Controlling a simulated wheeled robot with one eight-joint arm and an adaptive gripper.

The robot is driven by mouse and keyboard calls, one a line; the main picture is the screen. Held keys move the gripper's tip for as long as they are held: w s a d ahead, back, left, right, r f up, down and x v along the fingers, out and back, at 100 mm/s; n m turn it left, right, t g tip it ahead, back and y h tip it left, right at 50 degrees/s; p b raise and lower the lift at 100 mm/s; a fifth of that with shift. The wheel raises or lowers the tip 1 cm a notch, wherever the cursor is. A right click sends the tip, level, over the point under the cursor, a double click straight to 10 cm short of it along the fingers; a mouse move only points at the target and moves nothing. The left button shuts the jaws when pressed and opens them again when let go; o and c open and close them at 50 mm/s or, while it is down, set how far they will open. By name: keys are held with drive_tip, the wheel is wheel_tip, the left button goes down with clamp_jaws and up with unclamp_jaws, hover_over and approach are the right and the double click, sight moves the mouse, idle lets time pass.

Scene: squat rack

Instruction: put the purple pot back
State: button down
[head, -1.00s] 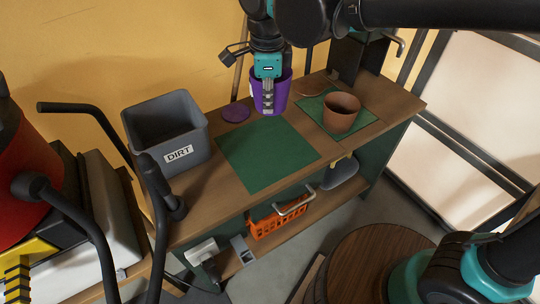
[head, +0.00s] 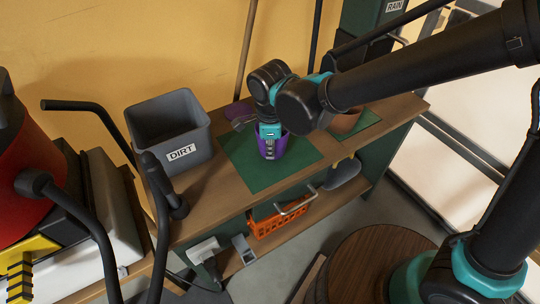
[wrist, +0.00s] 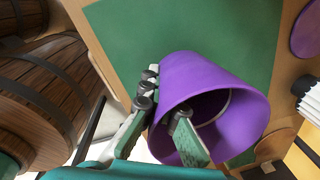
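The purple pot (head: 281,147) is over the large green mat (head: 245,173) on the wooden bench. My gripper (head: 268,143) comes down on it from above. In the wrist view, my gripper (wrist: 160,130) is shut on the rim of the purple pot (wrist: 205,85), one finger inside and one outside. The pot's base is hard to see, so I cannot tell whether it touches the mat. A purple saucer (head: 237,110) lies at the back of the bench, partly hidden by my arm, and shows in the wrist view (wrist: 306,30).
A terracotta pot (head: 345,122) stands on a smaller green mat (head: 368,119) at the right, partly behind my arm. A grey DIRT bin (head: 150,125) stands at the left. An orange basket (head: 268,223) is on the shelf below. The large mat's front part is clear.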

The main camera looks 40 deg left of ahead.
drive_tip(key=shift+f, duration=1.35)
drive_tip(key=shift+f, duration=0.1)
drive_tip(key=c, duration=1.7)
unclamp_jaws()
drive_tip(key=r, duration=0.8)
drive_tip(key=s+r, duration=0.1)
drive_tip(key=r, duration=0.3)
drive_tip(key=shift+d+r, duration=0.1)
drive_tip(key=shift+d, duration=0.2)
